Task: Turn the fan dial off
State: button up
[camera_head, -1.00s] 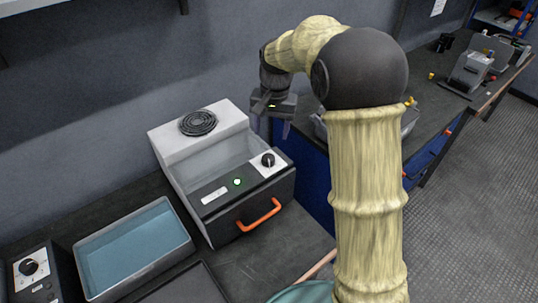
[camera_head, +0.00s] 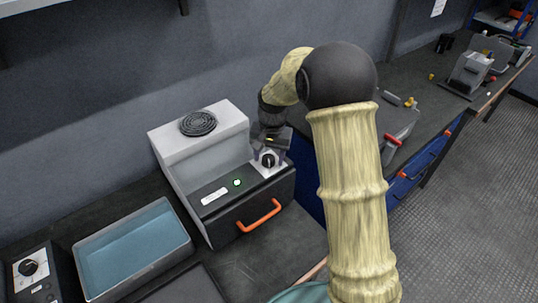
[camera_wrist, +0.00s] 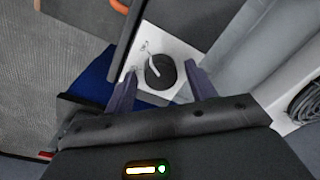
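The fan dial (camera_head: 268,160) is a round black knob with a white pointer line, on a white plate at the right of the fan box's front panel. It also shows in the wrist view (camera_wrist: 160,71). My gripper (camera_head: 269,156) is over the dial, its fingers apart. In the wrist view my open gripper (camera_wrist: 160,70) has one finger on each side of the dial, with visible gaps; I cannot tell whether the tips reach down to its height. The fan box (camera_head: 205,160) is white and grey with a round black grille on top. A green light (camera_head: 237,182) glows on its panel.
An orange handle (camera_head: 259,215) sticks out from the box front. A tray of blue liquid (camera_head: 135,250) stands at left, beside another black unit with a dial (camera_head: 28,267). A grey container with a red handle (camera_head: 393,140) stands to the right.

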jog(key=c, duration=0.8)
jog(key=shift+r+n+p, duration=0.1)
jog(key=shift+n+p, duration=0.2)
jog(key=shift+n, duration=0.1)
jog(key=n+p, duration=0.3)
jog(key=n, duration=0.2)
jog(key=shift+w, duration=0.1)
jog(key=n+p, duration=0.2)
jog(key=n, duration=0.4)
jog(key=shift+w+g+p, duration=0.1)
jog(key=shift+g+p, duration=0.2)
jog(key=shift+p, duration=0.05)
jog(key=o, duration=1)
